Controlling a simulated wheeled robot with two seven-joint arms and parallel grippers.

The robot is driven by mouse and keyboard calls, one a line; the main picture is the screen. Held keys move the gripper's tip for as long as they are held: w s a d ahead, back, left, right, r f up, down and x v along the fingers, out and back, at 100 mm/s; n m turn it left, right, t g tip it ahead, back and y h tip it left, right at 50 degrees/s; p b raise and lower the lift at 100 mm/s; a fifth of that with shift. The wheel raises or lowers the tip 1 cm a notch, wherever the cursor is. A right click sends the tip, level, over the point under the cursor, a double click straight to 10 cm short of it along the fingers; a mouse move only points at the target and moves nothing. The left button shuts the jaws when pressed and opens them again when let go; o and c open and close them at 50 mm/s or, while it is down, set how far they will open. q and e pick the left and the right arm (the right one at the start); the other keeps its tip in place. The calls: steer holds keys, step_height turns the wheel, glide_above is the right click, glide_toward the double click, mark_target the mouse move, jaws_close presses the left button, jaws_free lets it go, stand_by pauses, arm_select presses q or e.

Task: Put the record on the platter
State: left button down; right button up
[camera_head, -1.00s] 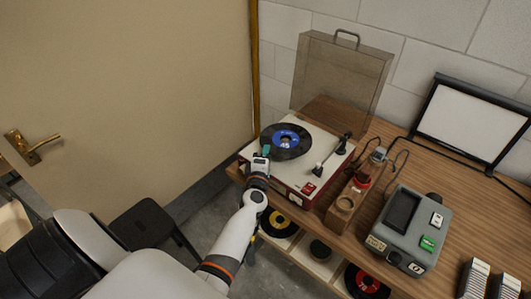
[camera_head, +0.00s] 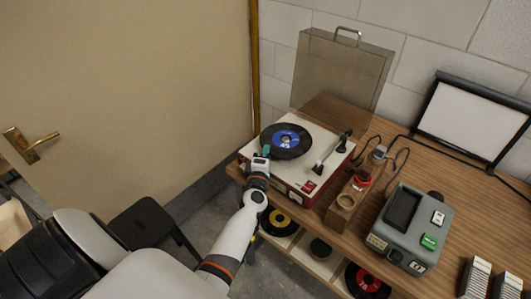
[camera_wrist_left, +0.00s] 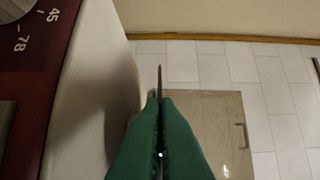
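The record (camera_head: 287,141), black with a blue label marked 45, is over the deck of the red and cream turntable (camera_head: 329,143). My left gripper (camera_head: 264,154) is at the record's near left edge, its green fingertips shut on the rim. In the left wrist view the record (camera_wrist_left: 160,82) shows edge-on as a thin dark line between the fingers (camera_wrist_left: 159,102). There the turntable (camera_wrist_left: 95,70) lies to the left, with a gap and a shadow between deck and record. The record covers the platter in the head view. My right gripper is not in view.
The tonearm (camera_head: 330,155) stands right of the record. The tinted lid (camera_head: 343,72) is raised behind. A wooden block (camera_head: 343,205) and a grey device (camera_head: 408,229) stand to the right. More records (camera_head: 279,222) lie on the shelf below.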

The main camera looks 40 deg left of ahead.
arm_select(q)
steer(key=shift+f, duration=0.2)
steer(key=c, duration=2)
jaws_free()
steer(key=shift+o, duration=0.2)
steer(key=shift+s, duration=0.1)
steer(key=p+v, duration=0.1)
steer(key=v, duration=1)
